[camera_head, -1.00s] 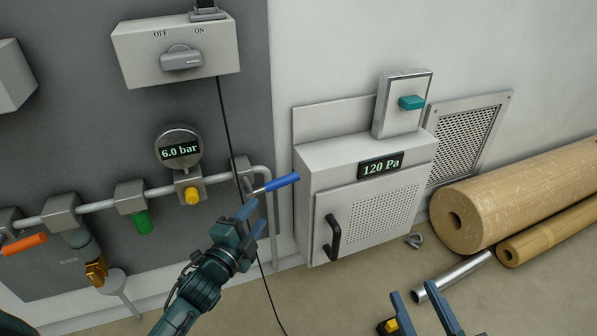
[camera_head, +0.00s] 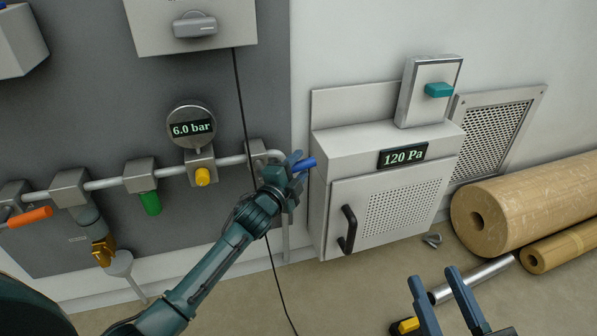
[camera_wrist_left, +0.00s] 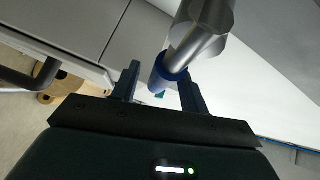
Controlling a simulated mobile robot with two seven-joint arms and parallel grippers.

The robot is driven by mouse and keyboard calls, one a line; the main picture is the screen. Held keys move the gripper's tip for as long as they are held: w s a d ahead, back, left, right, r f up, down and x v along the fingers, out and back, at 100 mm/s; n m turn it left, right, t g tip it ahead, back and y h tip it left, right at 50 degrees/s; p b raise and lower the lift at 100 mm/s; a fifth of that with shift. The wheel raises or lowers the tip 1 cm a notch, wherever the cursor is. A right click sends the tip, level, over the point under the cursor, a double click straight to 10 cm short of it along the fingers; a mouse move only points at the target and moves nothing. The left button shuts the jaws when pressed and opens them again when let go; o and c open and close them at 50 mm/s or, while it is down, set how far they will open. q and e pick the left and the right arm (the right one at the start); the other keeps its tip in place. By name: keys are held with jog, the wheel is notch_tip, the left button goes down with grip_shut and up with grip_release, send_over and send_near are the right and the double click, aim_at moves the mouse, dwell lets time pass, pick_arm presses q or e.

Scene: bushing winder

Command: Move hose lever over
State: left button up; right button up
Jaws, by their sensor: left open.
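A lever with a blue handle (camera_head: 307,164) sits at the right end of the pipe on the grey panel. My left gripper (camera_head: 295,164) is at this handle and hides most of its metal arm. In the left wrist view the blue handle (camera_wrist_left: 160,78) lies between the two spread fingers of my left gripper (camera_wrist_left: 160,83), close to both; I cannot tell whether either finger touches it. My right gripper (camera_head: 435,274) is low at the right, its fingers apart with nothing between them.
The pipe also carries an orange lever (camera_head: 30,217), a green handle (camera_head: 150,203), a yellow knob (camera_head: 202,176) and a 6.0 bar gauge (camera_head: 192,128). A grey cabinet (camera_head: 330,220) stands close to the right of the blue lever. A thin black cable (camera_head: 243,105) hangs behind my left arm.

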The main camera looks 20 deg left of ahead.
pick_arm(q)
jog(key=shift+w, duration=0.3)
jog(key=shift+c, duration=0.5)
grip_shut()
